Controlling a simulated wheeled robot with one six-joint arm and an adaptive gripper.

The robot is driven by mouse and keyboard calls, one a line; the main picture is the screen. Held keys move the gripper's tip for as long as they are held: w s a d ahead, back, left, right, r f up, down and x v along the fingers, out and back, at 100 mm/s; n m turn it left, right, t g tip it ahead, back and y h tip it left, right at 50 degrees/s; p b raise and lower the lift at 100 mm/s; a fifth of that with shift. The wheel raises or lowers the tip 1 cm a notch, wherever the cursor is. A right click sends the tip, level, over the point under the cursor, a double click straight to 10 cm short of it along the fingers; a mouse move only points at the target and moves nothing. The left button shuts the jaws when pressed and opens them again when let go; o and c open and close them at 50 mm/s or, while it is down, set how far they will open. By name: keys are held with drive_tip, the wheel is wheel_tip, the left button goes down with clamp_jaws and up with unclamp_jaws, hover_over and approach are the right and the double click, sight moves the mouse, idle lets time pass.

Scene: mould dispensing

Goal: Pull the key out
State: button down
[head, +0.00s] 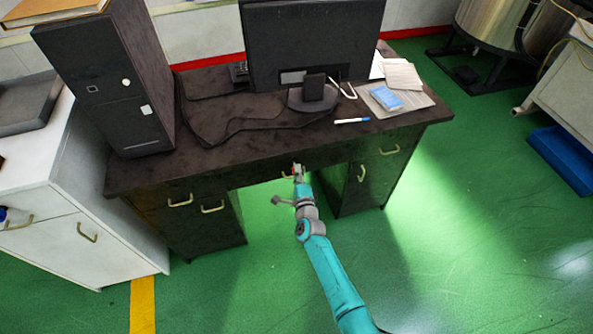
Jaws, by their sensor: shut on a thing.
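My gripper (299,174) is at the front edge of the dark desk (265,155), in front of the middle drawer. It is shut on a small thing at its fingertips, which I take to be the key. A tiny reddish spot shows there, but the key's shape is too small and too covered by the fingers to make out. The lock is hidden too, so I cannot tell whether the key is in it. A brass handle (287,176) shows just left of my gripper.
On the desk are a monitor (312,40), a computer tower (108,75), a pen (352,121) and a blue packet (386,96) by some papers. Cabinets with brass handles flank the open knee space. A white cabinet (75,215) stands at left.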

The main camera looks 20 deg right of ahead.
drive_tip(key=shift+s, duration=2.55)
